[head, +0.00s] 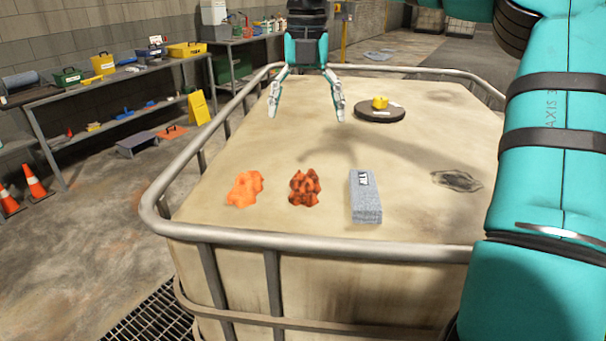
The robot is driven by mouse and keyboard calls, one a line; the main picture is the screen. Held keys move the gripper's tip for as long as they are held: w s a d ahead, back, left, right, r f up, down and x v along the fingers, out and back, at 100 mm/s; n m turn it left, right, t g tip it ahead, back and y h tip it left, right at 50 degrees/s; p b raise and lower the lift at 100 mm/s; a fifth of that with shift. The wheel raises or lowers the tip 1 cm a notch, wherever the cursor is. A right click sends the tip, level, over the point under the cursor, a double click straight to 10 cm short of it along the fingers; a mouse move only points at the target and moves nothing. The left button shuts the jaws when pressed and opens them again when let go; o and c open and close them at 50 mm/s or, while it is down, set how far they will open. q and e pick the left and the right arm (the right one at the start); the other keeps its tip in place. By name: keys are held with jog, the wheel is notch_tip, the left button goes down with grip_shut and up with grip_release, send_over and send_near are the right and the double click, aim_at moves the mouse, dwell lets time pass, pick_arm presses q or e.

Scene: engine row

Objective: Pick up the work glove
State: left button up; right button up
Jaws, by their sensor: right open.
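Two small crumpled orange items lie on the pale worn top of a large tank (260,150). The left one is a plain bright orange lump (245,189); the right one is a darker orange-red lump (305,188) with blackish patches. I cannot tell for sure which of them is the work glove. My right gripper (307,118) is open and empty, fingers pointing down, beyond both lumps and apart from them. My left gripper is not in view.
A grey block (366,200) with a label lies right of the lumps. A dark patch (457,181) is further right. A black disc (379,114) bears a yellow piece. A metal rail (165,180) surrounds the top. Shelves and cones stand left.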

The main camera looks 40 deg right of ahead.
send_near(304, 185)
jog(key=f, duration=0.1)
jog(key=d+f+p, duration=0.1)
jog(key=f, duration=0.1)
jog(key=shift+w+p, duration=0.2)
jog(key=shift+p, duration=0.1)
notch_tip(304, 185, down, 2)
jog(key=shift+f, duration=0.1)
jog(key=shift+s+a+f+p, duration=0.1)
jog(key=shift+a+f+p, duration=0.15)
jog(key=shift+p, duration=0.3)
jog(key=f, duration=0.2)
jog(key=f+p, duration=0.1)
jog(key=shift+s+a+f+p, duration=0.1)
jog(key=shift+a+f+p, duration=0.1)
jog(key=shift+f+p, duration=0.15)
jog(key=shift+f, duration=0.45)
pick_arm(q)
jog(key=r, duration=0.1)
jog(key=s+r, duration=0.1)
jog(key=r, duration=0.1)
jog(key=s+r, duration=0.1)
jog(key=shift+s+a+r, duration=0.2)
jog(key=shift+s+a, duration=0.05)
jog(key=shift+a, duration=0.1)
